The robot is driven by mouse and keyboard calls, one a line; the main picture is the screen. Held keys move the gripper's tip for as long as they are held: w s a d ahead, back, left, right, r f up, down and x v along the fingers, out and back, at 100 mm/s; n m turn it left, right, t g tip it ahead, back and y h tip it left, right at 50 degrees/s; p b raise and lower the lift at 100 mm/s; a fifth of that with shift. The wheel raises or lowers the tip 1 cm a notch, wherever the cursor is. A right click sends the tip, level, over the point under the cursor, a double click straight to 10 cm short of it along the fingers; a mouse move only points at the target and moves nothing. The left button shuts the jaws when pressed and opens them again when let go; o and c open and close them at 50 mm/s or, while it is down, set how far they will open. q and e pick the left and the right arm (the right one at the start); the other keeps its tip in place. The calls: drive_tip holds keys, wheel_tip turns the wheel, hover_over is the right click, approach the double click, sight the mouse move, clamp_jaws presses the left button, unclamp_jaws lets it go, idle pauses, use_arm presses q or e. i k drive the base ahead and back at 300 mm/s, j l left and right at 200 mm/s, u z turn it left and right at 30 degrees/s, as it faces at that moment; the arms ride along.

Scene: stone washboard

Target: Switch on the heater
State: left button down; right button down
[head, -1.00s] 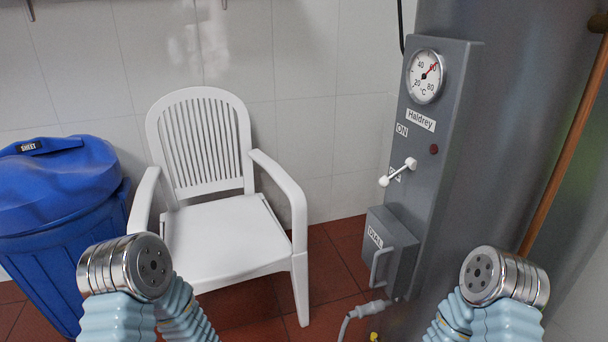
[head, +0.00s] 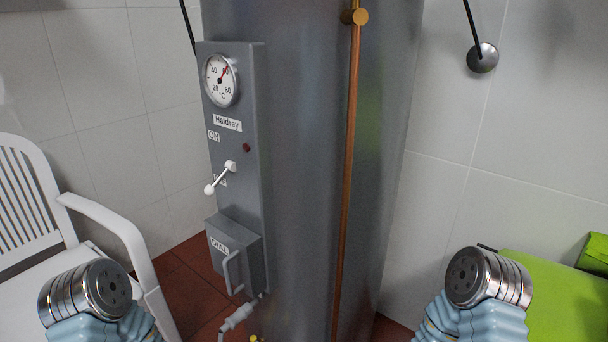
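The heater is a tall grey cylinder (head: 300,150) with a grey control panel (head: 232,190) on its left side. A white switch lever (head: 219,178) with knobbed ends sticks out of the panel, tilted down to the left. It partly covers a label just below it. The ON label (head: 214,136) sits higher up. A small dark red lamp (head: 246,148) looks unlit. A round dial in °C (head: 221,80) is at the top. My two arms show at the lower left and lower right, apart from the panel; no gripper fingers are visible.
A copper pipe (head: 351,150) runs down the cylinder. A white chair (head: 110,232) stands left. A green thing (head: 552,285) is at the right.

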sight(229, 165)
drive_tip(key=j+z, duration=0.3)
drive_tip(key=j, duration=0.35)
drive_tip(key=j+z, duration=0.3)
drive_tip(key=j, duration=0.3)
drive_tip(key=k+j+z, duration=0.25)
drive_tip(key=j, duration=0.65)
